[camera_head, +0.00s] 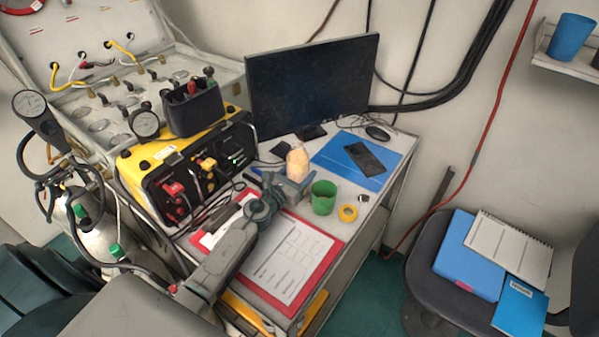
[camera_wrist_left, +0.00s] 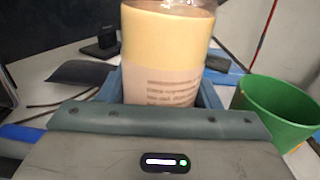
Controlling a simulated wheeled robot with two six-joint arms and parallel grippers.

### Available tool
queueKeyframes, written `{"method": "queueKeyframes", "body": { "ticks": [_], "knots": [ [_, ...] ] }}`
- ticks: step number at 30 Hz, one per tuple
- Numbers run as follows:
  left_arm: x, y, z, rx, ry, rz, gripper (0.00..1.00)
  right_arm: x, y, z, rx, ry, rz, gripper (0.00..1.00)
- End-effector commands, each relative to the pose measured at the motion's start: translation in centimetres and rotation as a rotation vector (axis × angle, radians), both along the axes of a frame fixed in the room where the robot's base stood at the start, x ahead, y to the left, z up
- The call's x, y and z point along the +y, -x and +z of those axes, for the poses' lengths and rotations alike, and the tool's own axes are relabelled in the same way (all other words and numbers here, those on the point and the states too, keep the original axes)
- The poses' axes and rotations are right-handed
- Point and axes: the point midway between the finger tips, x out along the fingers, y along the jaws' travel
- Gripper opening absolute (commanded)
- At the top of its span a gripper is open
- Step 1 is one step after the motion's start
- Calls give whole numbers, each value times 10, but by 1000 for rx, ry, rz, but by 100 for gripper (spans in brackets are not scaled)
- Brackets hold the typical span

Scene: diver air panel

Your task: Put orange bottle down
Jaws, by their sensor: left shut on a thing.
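The orange bottle (camera_head: 297,161) is pale orange with a clear top and stands upright at my left gripper (camera_head: 295,180), over the middle of the desk. In the left wrist view the bottle (camera_wrist_left: 165,55) fills the space between the blue-grey fingers and shows a light label with printed lines. My left gripper is shut on it. The gripper hides the bottle's base, so I cannot tell whether it touches the desk. My right gripper is not in view.
A green cup (camera_head: 324,199) stands just right of the gripper, with yellow tape (camera_head: 348,212) beside it. A red clipboard (camera_head: 325,262) lies in front. A monitor (camera_head: 312,85) stands behind. A phone (camera_head: 364,157) lies on a blue mat (camera_head: 338,146). A yellow-black case (camera_head: 185,165) is left.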

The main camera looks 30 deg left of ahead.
Motion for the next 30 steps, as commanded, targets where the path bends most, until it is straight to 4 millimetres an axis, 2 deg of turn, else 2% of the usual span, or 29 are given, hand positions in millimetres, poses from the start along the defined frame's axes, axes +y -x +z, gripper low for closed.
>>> {"method": "queueKeyframes", "body": {
  "ticks": [4, 5, 8, 19, 23, 30],
  "knots": [
    [0, 0, -3, -2, 0, 0, 17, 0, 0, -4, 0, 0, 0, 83],
    [0, 0, -3, 0, 0, 0, 61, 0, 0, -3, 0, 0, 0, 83],
    [0, 0, -2, 0, 0, 0, 79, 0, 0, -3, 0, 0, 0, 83],
    [0, 0, 3, 0, 0, 0, 79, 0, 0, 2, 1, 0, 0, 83],
    [3, 18, -2, 2, -3, -1, 79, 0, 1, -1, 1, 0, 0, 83],
    [9, 67, -3, 2, -3, -2, 79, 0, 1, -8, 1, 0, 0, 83]
  ]
}}
